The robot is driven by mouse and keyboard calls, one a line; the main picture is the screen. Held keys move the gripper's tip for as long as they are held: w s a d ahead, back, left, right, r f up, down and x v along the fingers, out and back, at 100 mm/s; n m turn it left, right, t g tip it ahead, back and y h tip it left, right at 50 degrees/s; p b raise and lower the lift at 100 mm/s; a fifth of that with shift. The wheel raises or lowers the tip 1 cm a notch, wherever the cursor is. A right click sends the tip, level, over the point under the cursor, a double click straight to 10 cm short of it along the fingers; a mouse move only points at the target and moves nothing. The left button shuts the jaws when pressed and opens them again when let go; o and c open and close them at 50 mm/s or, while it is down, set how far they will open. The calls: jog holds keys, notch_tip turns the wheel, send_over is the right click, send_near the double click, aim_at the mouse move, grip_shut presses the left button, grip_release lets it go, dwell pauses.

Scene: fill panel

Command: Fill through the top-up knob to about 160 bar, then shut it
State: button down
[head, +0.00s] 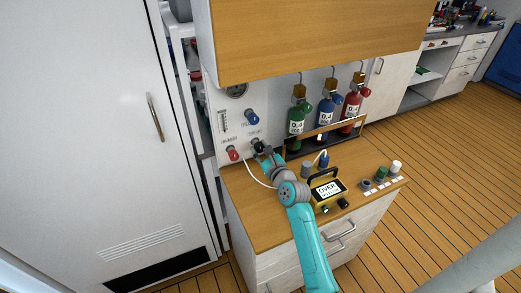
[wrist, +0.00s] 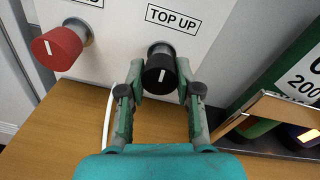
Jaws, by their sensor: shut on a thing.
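The black top-up knob (wrist: 161,73) sits on the white panel (head: 238,125) under the "TOP UP" label (wrist: 173,18) in the wrist view. A white line on its face stands close to upright. My gripper (wrist: 160,90) has one finger on each side of the knob and is shut on it. In the head view my gripper (head: 260,150) reaches the panel and mostly hides the knob. A round dark gauge (head: 236,90) is at the panel's top; its reading is too small to make out. A yellow meter (head: 327,190) on the counter shows "OVER".
Green, blue and red bottles (head: 297,118) stand in a rack at right. A white hose (wrist: 107,120) runs down beside my gripper. Small capped items (head: 381,173) stand at the counter's right.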

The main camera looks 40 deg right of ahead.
jog(key=shift+f+m, duration=0.15)
jog(key=shift+m, duration=0.25)
jog(key=c, duration=0.8)
grip_release()
jog(key=shift+s, duration=0.1)
jog(key=v, duration=1.2)
dwell(0.4)
